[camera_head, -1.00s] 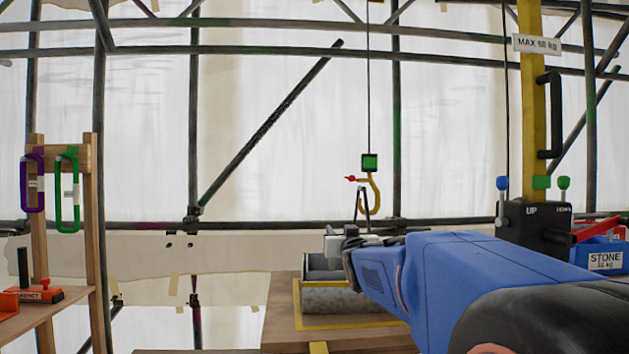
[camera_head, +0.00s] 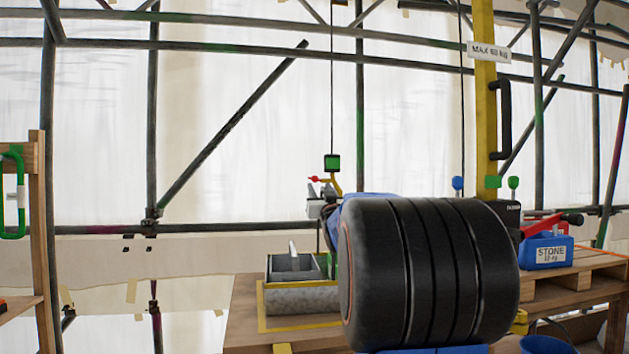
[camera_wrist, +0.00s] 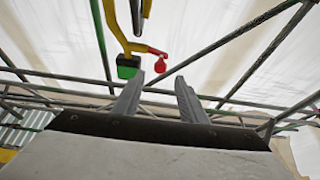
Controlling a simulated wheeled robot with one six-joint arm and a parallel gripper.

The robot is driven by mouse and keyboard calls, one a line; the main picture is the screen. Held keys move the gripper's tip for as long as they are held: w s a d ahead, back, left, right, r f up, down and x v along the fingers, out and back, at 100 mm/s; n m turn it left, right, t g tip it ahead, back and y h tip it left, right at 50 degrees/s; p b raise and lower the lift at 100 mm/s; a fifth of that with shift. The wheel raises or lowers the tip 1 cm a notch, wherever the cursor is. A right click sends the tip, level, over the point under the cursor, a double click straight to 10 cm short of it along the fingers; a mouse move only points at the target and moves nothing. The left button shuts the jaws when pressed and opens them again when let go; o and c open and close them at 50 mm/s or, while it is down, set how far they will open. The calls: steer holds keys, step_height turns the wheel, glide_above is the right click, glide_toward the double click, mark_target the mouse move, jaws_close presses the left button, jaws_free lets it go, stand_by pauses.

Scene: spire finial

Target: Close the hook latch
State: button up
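A yellow hook (camera_head: 334,184) hangs from a cable under a green and black block (camera_head: 332,163). The red latch lever (camera_head: 314,179) sticks out to the hook's left in the head view; its red knob shows in the wrist view (camera_wrist: 160,65). My gripper (camera_wrist: 159,78) is open and empty, with the knob in line with the gap between its fingertips, seemingly just beyond them. In the wrist view the hook (camera_wrist: 125,40) is above and left of the fingers. In the head view my arm hides the hook's lower curve, so I cannot tell whether the latch touches it.
A grey stone tub (camera_head: 291,298) stands on a wooden bench (camera_head: 240,310) below. Scaffold poles cross behind. A green carabiner (camera_head: 12,195) hangs at left.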

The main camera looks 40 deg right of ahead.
mark_target(315, 180)
steer(key=x, duration=0.9)
steer(key=shift+w, duration=0.1)
jaws_close()
